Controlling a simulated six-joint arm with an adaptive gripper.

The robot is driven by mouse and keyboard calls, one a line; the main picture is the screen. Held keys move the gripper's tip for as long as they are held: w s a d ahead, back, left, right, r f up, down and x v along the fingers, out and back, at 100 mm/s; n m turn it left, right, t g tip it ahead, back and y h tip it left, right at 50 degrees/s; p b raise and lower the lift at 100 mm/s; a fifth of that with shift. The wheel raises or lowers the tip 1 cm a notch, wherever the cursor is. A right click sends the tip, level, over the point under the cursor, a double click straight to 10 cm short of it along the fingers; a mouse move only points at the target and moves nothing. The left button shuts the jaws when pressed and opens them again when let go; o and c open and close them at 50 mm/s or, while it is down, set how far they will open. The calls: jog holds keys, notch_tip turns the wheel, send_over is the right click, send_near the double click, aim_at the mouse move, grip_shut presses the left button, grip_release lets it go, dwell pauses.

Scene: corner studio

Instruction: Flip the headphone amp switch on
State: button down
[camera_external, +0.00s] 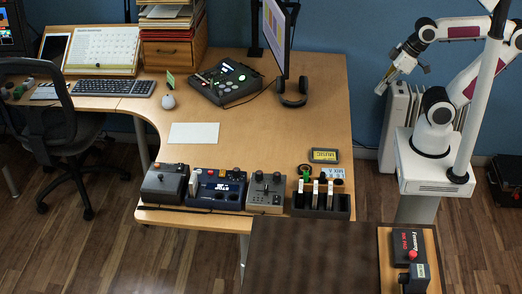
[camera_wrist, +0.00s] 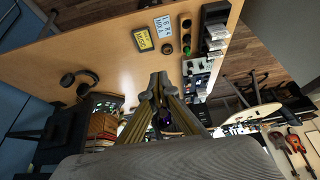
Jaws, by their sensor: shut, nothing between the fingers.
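I cannot tell for certain which device is the headphone amp, and no label names it at this size. A grey box with knobs and a lever (camera_external: 265,192) stands in the front row of the desk. My gripper (camera_external: 382,89) is in the air right of the desk, pointing down and left, apart from all devices. In the wrist view my gripper (camera_wrist: 160,77) has its fingers together, empty. The switch's position is too small to tell.
Headphones (camera_external: 292,93) lie near the monitor (camera_external: 276,35). A black slotted holder (camera_external: 321,205) and a yellow-labelled block (camera_external: 323,155) sit at the desk's right front. A control pad (camera_external: 226,82) stands farther back. Mid-desk is mostly clear.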

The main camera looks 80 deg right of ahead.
jog(key=shift+a+f+n+g, duration=0.55)
jog(key=shift+a+f, duration=0.25)
jog(key=shift+f, duration=0.25)
jog(key=m+g, duration=0.1)
send_over(276, 196)
jog(key=s+a, duration=0.1)
jog(key=s, duration=0.3)
notch_tip(276, 196, down, 13)
jog(key=shift+w+f+h, duration=0.1)
jog(key=shift+f+h, duration=0.15)
jog(key=shift+h, duration=0.05)
jog(key=x, duration=0.8)
jog(key=s+x, duration=0.1)
jog(key=x, duration=0.3)
jog(key=shift+d+f, duration=0.1)
jog(key=shift+f, duration=0.3)
jog(key=shift+w+f, duration=0.1)
jog(key=shift+f, duration=0.45)
